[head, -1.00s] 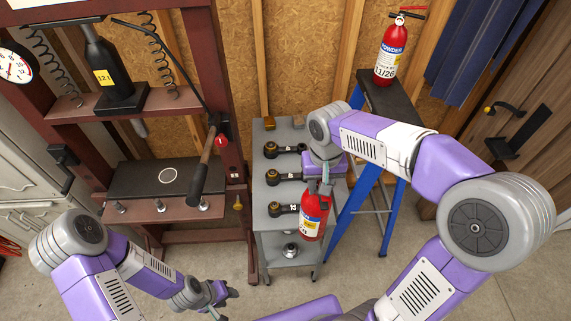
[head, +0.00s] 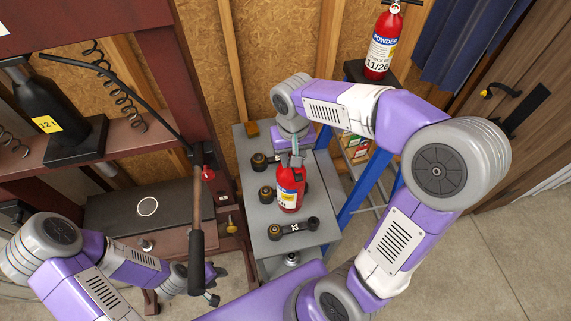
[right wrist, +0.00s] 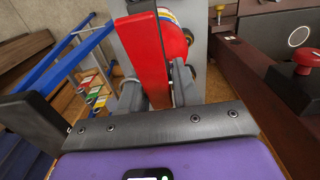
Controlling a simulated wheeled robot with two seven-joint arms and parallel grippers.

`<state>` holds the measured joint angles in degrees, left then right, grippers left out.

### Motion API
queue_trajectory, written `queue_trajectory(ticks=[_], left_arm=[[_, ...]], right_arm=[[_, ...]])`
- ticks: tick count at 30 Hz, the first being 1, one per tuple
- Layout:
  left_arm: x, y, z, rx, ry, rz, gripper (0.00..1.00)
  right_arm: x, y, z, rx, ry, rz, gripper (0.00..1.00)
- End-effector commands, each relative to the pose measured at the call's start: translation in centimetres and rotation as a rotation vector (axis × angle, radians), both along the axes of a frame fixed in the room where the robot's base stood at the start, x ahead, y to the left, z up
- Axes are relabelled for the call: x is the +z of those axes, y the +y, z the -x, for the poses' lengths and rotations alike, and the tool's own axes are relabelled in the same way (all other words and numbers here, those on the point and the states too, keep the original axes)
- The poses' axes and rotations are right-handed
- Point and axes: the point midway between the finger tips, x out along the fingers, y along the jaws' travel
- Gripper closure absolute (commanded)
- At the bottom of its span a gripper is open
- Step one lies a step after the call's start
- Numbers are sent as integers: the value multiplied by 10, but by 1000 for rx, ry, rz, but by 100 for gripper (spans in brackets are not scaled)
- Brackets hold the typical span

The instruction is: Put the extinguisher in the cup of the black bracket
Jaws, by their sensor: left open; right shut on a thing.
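My right gripper (head: 294,160) is shut on the small red extinguisher (head: 289,188) near its top and holds it upright in front of the grey cart top. A second, larger red extinguisher (head: 383,45) marked POWDER stands on the stepladder top, untouched. My left gripper (head: 210,280) is open and empty at the lower left. I cannot pick out the black bracket or its cup with certainty.
The blue stepladder (head: 362,190) is right of the cart. Open floor lies at right.

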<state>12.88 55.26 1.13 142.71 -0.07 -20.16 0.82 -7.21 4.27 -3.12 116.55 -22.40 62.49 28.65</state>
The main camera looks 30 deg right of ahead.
Motion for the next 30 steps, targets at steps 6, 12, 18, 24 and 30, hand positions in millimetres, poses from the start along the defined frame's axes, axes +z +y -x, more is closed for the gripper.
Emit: queue_trajectory(ticks=[6,12,18,24,30], left_arm=[[-1,0,0,0,0,0,57],[-2,0,0,0,0,0,57],[-3,0,0,0,0,0,57],[-3,0,0,0,0,0,57],[-3,0,0,0,0,0,57]], right_arm=[[-32,0,0,1,-3,1,100],[-44,0,-1,1,-5,0,100],[-67,0,-1,1,-2,1,100],[-80,0,-1,1,-5,0,100],[-82,0,0,1,1,0,67]])
